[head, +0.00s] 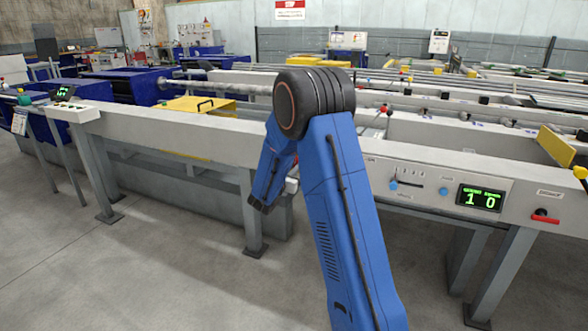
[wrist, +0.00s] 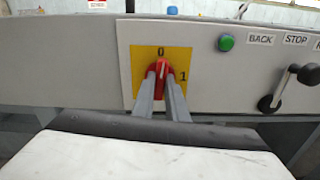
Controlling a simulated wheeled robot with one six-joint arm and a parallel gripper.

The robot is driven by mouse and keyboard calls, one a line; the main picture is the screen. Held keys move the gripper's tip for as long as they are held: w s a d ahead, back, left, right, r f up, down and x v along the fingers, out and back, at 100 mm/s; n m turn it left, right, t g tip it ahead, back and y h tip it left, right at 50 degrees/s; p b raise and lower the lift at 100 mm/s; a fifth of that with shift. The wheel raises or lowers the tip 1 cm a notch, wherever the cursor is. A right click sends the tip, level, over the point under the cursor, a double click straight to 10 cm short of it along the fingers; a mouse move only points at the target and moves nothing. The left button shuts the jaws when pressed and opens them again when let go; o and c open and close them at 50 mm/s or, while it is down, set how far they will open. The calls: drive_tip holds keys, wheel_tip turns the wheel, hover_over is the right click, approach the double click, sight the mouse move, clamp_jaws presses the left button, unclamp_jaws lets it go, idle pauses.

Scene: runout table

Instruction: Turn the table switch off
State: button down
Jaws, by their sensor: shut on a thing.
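The table switch is a red knob (wrist: 162,66) on a yellow plate (wrist: 142,60) in the wrist view, with "0" above it and "1" to its right. The white mark on the knob looks close to upright, towards the 0. My gripper (wrist: 162,79) is shut on the knob, one grey finger on each side. The fingers hide the lower part of the knob. In the head view my blue arm covers this part of the table front, and the switch is hidden.
In the head view the runout table (head: 185,132) spans the scene, with a green display (head: 480,198) at right. Open floor lies in front.

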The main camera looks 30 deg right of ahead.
drive_tip(key=shift+f+n, duration=0.15)
drive_tip(key=shift+n, duration=0.45)
drive_tip(key=c, duration=1.8)
unclamp_jaws()
drive_tip(key=shift+a, duration=0.1)
drive_tip(key=shift+o, duration=0.2)
drive_tip(key=shift+s, duration=0.1)
drive_tip(key=v, duration=1.7)
drive_tip(key=shift+s+a, duration=0.1)
drive_tip(key=shift+a, duration=0.05)
